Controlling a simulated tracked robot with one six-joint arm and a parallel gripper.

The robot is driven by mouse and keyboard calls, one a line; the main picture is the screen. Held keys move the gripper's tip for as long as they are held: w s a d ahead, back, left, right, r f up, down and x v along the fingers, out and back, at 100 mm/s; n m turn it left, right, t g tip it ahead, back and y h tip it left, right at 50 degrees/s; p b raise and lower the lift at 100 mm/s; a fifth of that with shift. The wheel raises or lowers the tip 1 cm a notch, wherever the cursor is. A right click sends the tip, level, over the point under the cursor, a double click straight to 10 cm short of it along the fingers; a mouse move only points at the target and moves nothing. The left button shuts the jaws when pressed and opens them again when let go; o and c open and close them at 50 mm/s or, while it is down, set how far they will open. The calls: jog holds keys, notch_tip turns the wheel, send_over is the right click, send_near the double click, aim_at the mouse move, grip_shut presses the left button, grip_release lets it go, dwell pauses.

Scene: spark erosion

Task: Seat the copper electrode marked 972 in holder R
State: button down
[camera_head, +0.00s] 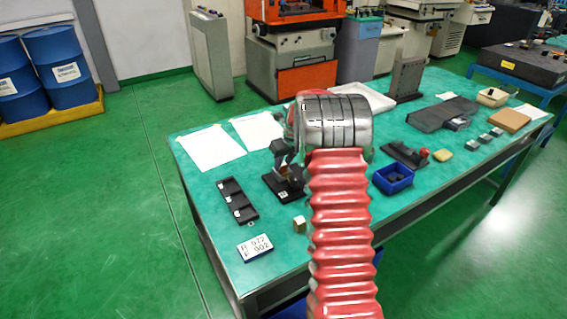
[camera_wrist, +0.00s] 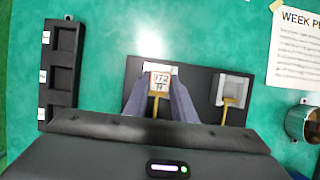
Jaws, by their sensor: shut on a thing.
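The electrode (camera_wrist: 160,79), a small block with a label reading 972, is between the fingers of my gripper (camera_wrist: 159,96) in the wrist view. The fingers are shut on it. It overlaps a pale holder (camera_wrist: 149,67) on the left of a black plate (camera_wrist: 200,82); I cannot tell whether it touches or is seated. A second pale holder (camera_wrist: 235,86), with a brass-coloured screw, is on the plate's right. No holder letter is readable. In the head view, a card (camera_head: 254,248) reads R 972 and F 902. My arm hides much of the gripper there.
A black three-compartment rack (camera_head: 238,202) lies left of the plate; it also shows in the wrist view (camera_wrist: 61,72). A brass-coloured block (camera_head: 299,224) lies nearer the table's front edge. A blue bin (camera_head: 392,179) is right of my arm. Paper sheets (camera_head: 210,147) lie behind.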

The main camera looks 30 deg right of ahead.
dwell(0.3)
jog(key=c, duration=1.4)
grip_release()
jog(key=shift+f, duration=0.1)
jog(key=v, duration=1.3)
jog(key=shift+s+r, duration=0.15)
jog(key=shift+r, duration=0.2)
